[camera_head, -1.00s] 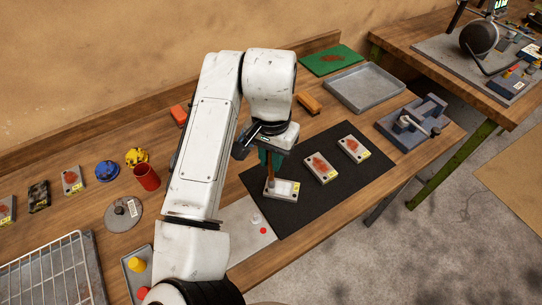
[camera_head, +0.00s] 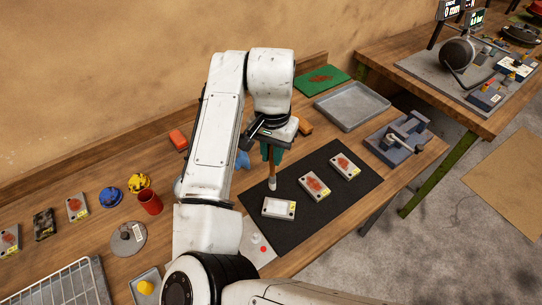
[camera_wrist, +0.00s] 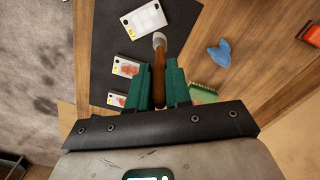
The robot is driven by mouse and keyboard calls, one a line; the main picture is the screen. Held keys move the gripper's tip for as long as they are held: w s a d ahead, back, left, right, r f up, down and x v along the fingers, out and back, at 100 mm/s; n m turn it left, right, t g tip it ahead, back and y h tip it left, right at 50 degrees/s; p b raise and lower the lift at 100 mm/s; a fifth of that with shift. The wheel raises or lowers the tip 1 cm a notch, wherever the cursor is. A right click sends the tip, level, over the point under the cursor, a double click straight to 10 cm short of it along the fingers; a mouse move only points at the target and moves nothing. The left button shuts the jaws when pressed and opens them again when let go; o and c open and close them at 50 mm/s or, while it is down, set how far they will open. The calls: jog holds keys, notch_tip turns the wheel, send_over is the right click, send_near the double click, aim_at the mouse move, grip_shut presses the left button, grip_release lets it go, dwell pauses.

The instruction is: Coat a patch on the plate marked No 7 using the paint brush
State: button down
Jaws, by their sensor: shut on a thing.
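My gripper (camera_head: 271,157) is shut on the paint brush (camera_head: 272,168), which points downward with its pale bristles lowest. In the wrist view the brush's wooden handle (camera_wrist: 159,75) sits between the green fingers of my gripper (camera_wrist: 160,88). The nearest plate on the black mat has a whitish face and a yellow tag (camera_head: 278,208); it also shows in the wrist view (camera_wrist: 145,20). The bristles appear just off this plate's far edge; their height is unclear. Two plates with rusty red patches (camera_head: 314,186) (camera_head: 345,166) lie farther right. No plate number is legible.
The black mat (camera_head: 330,208) lies along the bench's front. A grey tray (camera_head: 352,106) and a clamp-like fixture (camera_head: 398,138) stand to the right. A red cup (camera_head: 149,202), a round grey disc (camera_head: 127,240) and a wire rack (camera_head: 55,290) are left of my arm.

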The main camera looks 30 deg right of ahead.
jog(key=shift+r, duration=1.4)
jog(key=shift+a, duration=0.1)
